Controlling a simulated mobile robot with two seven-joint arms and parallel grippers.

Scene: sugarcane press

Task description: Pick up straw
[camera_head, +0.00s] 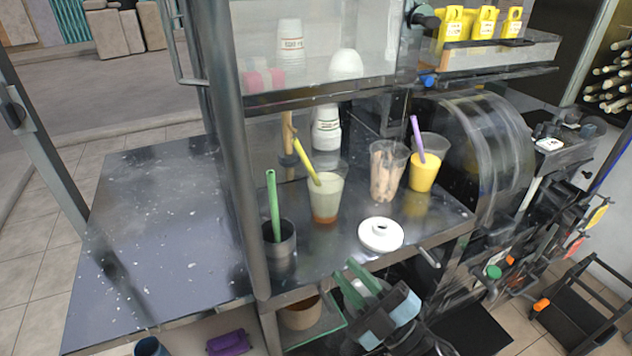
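A green straw (273,204) stands upright in a dark metal cup (280,241) near the counter's front edge. A yellow straw (306,160) leans in a clear cup of pale drink (325,195) behind it. A purple straw (417,138) leans in a cup of yellow drink (424,173) farther right. My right gripper (352,277) is low in front of the counter edge, its green fingers apart with nothing seen between them. It is apart from all the straws, below and to the right of the green one. My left gripper cannot be made out.
A white round lid (381,234) lies on the counter near its front edge. A clear cup of brownish contents (387,171) stands behind it. A metal post (237,150) rises just left of the green straw. The counter's left part (165,235) is clear.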

